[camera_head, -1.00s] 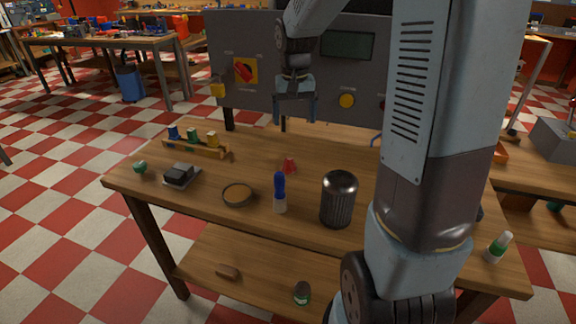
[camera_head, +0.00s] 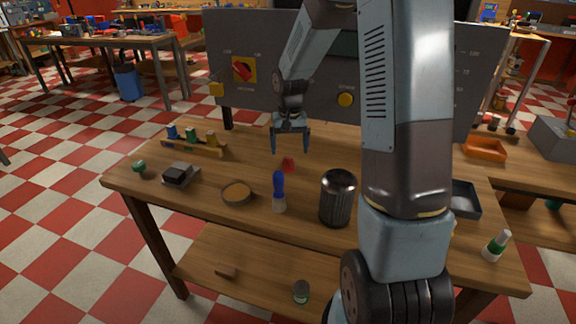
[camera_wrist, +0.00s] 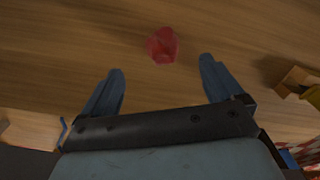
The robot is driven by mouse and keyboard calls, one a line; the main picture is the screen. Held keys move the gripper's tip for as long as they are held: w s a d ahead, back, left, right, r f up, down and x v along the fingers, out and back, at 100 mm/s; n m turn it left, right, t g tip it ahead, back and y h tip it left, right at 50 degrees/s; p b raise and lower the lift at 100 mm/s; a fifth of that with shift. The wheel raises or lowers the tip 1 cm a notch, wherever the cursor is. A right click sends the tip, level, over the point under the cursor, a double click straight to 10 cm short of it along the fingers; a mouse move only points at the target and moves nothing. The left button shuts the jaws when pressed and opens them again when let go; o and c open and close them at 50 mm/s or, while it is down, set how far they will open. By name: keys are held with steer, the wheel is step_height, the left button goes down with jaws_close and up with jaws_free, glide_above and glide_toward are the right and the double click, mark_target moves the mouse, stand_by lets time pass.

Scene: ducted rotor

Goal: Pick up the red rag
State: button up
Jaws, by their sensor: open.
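The red rag (camera_head: 288,164) is a small crumpled peak on the wooden tabletop, behind the blue-handled brush. In the wrist view the red rag (camera_wrist: 163,45) lies beyond the fingertips, roughly centred between them. My gripper (camera_head: 291,151) points down above the table, just over and behind the rag in the head view. In the wrist view my gripper (camera_wrist: 160,68) has its two fingers wide apart with nothing between them. It does not touch the rag.
The blue-handled brush (camera_head: 279,192) and a dark ribbed canister (camera_head: 338,198) stand in front of the rag. A round shallow bowl (camera_head: 237,193) and a rack of coloured items (camera_head: 194,146) are to the left. A grey control panel (camera_head: 290,60) stands behind the table.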

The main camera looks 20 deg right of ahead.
mark_target(288, 157)
steer(key=shift+s+a+f, duration=0.1)
steer(key=shift+a+f, duration=0.05)
steer(key=shift+f, duration=1.25)
steer(key=shift+s+a+f, duration=0.1)
steer(key=shift+a+f, duration=0.05)
steer(key=shift+f, duration=1.25)
steer(key=c, duration=1.2)
steer(key=shift+w+r, duration=0.1)
steer(key=shift+r, duration=0.05)
step_height(288, 157, up, 18)
steer(key=shift+f, duration=0.1)
